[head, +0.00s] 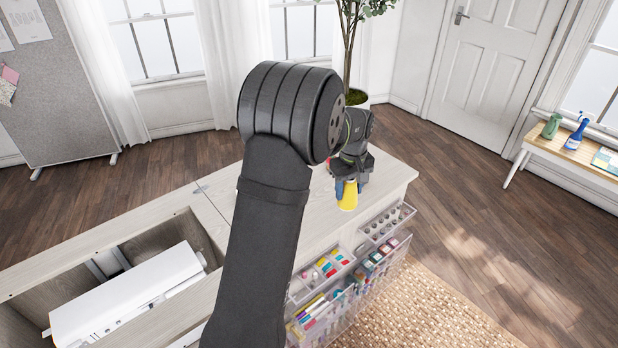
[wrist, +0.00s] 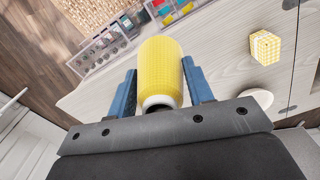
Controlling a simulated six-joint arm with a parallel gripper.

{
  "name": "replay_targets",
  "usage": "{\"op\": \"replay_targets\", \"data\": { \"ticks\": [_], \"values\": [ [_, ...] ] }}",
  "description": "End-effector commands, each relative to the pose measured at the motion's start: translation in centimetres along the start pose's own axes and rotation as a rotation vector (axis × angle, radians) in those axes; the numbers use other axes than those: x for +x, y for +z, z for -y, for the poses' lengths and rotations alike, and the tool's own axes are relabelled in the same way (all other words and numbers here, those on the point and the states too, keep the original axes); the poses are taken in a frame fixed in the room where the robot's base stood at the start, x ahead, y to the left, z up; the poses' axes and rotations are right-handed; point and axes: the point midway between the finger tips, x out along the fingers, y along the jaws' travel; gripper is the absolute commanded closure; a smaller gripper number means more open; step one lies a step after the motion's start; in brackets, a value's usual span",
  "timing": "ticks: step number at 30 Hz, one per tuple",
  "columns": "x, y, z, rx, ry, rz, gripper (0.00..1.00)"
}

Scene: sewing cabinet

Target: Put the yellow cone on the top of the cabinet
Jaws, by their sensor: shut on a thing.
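The yellow cone (head: 348,197) is held in my gripper (head: 349,184) near the right part of the cabinet top (head: 385,175). In the wrist view the yellow cone (wrist: 161,65) sits between the two blue fingers, which are shut on its sides; a white rim shows at its near end. The cabinet top (wrist: 215,50) shows behind it. I cannot tell whether the cone touches the surface or hangs just above it. My arm hides part of the cabinet top in the head view.
In the wrist view a yellow gridded block (wrist: 265,47) and a small white round thing (wrist: 262,97) are on the cabinet top. Clear trays (head: 330,265) of sewing supplies hang on the cabinet's front. A white sewing machine (head: 130,290) lies in the open well at left. A potted plant stands behind.

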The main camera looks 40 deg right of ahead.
Motion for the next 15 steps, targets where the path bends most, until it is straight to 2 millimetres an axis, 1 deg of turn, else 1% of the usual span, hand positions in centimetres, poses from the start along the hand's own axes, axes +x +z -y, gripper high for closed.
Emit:
{"op": "replay_targets", "data": {
  "ticks": [1, 3, 6, 8, 11, 15],
  "values": [
    [0.0, 0.8, -0.8, 0.016, 0.0, 0.0, 0.77],
    [0.0, 1.5, -1.4, 0.028, 0.0, 0.0, 0.77],
    [0.3, 1.5, -1.7, 0.035, -0.001, 0.0, 0.77],
    [0.8, 0.9, -1.4, 0.036, -0.001, 0.001, 0.77],
    [2.1, -1.1, -0.6, 0.033, -0.001, 0.001, 0.77],
    [4.1, -4.2, 0.7, 0.033, -0.001, 0.001, 0.77]
  ]
}}
